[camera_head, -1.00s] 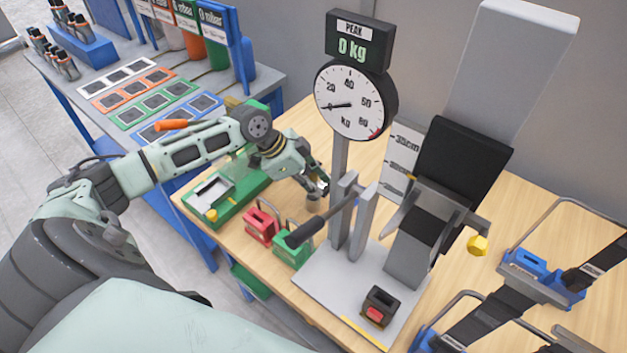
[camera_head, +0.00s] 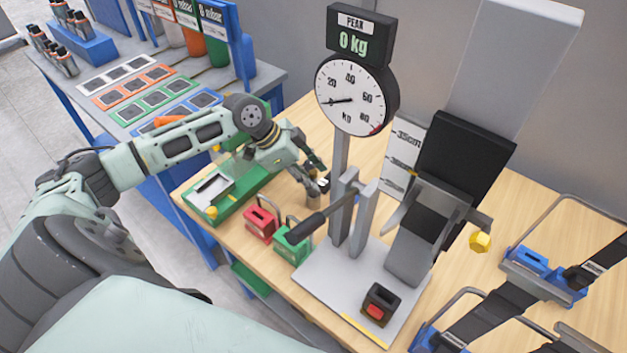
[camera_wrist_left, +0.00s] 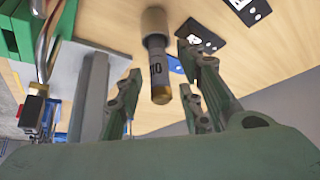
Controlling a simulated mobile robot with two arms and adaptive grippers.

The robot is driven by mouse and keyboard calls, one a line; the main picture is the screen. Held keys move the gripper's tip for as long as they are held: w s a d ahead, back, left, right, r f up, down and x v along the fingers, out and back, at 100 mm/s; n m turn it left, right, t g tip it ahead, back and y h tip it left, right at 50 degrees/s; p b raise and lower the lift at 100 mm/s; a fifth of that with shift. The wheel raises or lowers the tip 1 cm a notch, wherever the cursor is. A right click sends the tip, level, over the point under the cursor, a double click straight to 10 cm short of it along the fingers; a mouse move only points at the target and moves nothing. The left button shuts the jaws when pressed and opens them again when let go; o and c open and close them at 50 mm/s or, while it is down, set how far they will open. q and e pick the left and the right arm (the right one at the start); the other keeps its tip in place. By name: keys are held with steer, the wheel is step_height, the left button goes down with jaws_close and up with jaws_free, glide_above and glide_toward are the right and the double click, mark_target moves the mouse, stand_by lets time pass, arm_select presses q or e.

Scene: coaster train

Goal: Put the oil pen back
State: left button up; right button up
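The oil pen (camera_wrist_left: 157,72) is a slim dark-and-grey cylinder marked "10" with an amber end. In the left wrist view it appears to stand in a round beige-grey holder (camera_wrist_left: 154,20) on the wooden table. My left gripper (camera_wrist_left: 162,75) is open, with its fingers on either side of the pen in that view and a gap showing at both sides. In the head view my left gripper (camera_head: 316,182) hangs low over the table beside the gauge post, and it hides most of the pen. My right gripper is out of view.
A gauge stand (camera_head: 340,165) with a lever rises close to the right of my left gripper. Red (camera_head: 261,224) and green (camera_head: 291,241) padlock-like blocks sit in front. A green tray (camera_head: 225,197) lies to the left. Dark cards (camera_wrist_left: 195,33) lie flat on the table.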

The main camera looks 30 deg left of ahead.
arm_select(q)
steer(key=b+v, duration=0.2)
steer(key=v, duration=0.8)
steer(key=shift+s, duration=0.1)
